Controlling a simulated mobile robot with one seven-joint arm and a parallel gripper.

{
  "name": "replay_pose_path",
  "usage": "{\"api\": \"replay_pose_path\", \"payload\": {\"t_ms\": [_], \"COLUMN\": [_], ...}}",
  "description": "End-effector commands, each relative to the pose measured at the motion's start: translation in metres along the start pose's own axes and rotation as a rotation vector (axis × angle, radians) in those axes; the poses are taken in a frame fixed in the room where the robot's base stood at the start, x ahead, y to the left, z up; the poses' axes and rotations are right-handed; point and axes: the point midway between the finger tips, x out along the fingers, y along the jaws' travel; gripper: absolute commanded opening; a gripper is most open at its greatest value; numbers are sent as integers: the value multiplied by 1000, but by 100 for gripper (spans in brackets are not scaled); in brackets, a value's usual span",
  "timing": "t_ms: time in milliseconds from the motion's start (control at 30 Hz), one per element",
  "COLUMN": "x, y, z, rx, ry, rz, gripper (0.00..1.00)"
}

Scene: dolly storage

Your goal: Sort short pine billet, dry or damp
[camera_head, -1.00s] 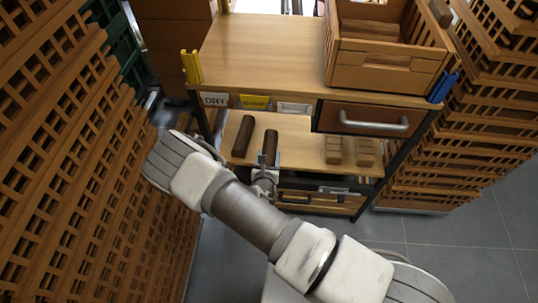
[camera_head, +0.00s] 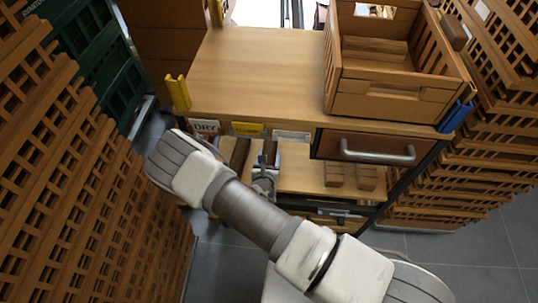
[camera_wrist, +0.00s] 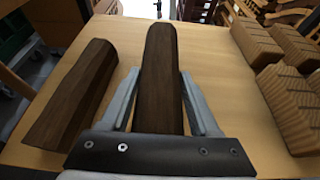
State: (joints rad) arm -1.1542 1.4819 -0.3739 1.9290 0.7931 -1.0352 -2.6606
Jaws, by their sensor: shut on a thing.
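A dark brown billet (camera_wrist: 160,75) lies lengthwise between the two fingers of my gripper (camera_wrist: 160,100), which is shut on it in the wrist view. In the head view my gripper (camera_head: 265,168) is at the lower shelf, with the held billet (camera_head: 270,150) partly hidden under the top board. A second dark billet (camera_wrist: 75,95) lies to the left, apart from the fingers; it also shows in the head view (camera_head: 239,154). I cannot tell whether the held billet touches the shelf. A DRY label (camera_head: 205,127) and a yellow label (camera_head: 247,129) are on the top board's front edge.
Lighter ridged blocks (camera_head: 333,175) stand right on the lower shelf (camera_wrist: 215,75). An open wooden crate (camera_head: 385,107) stands on the top board (camera_head: 255,70), whose left part is clear. A drawer (camera_head: 365,147) hangs below. Slatted crate stacks (camera_head: 70,190) flank both sides.

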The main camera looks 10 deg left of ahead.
Motion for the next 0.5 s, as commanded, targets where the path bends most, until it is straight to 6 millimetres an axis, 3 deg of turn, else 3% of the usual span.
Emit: {"api": "replay_pose_path", "payload": {"t_ms": [333,500], "x": [-1,6], "y": [1,0], "z": [-2,-16], "rx": [-2,0], "ry": [-1,-1], "rz": [1,0], "gripper": [0,0]}}
